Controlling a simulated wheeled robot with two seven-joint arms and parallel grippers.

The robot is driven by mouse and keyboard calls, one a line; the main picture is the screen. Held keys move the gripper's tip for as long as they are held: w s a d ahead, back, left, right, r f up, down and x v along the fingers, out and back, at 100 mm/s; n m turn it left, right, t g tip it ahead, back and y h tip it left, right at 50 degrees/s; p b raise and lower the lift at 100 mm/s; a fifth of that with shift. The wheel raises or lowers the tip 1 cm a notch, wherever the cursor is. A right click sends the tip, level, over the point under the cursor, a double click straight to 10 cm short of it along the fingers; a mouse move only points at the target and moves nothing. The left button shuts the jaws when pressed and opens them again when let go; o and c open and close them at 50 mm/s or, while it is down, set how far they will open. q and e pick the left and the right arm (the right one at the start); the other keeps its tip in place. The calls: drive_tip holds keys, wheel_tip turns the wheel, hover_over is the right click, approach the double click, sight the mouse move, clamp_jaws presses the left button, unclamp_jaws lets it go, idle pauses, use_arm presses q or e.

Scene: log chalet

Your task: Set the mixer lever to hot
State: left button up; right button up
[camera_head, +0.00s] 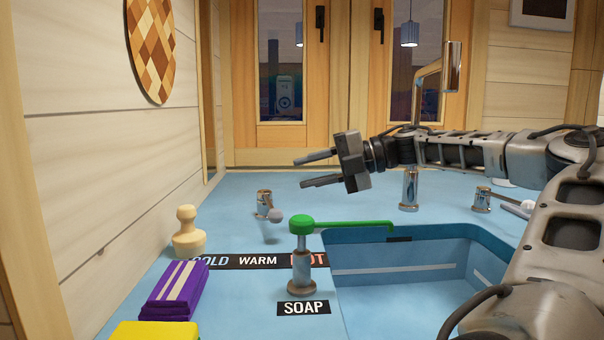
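A small chrome mixer lever (264,203) with a grey ball tip (275,215) stands on the blue counter at the back left of the sink. Its ball points toward the front, slightly right, roughly over WARM. The label strip (240,262) in front reads COLD, WARM, HOT; HOT is in red and partly hidden by the soap dispenser. My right gripper (311,170) reaches in from the right, above the counter and up and right of the lever. Its two fingers point left, apart, with nothing between them. My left gripper is not in view.
A green-topped soap dispenser (301,268) stands in front of the label. Its spout reaches over the sink (405,270). A tall chrome faucet (410,188) rises behind the sink, with another chrome fitting (482,200) right.

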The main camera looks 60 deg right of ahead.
drive_tip(key=shift+s+d+r, duration=0.15)
drive_tip(key=shift+s+d, duration=0.55)
drive_tip(key=shift+d, duration=0.15)
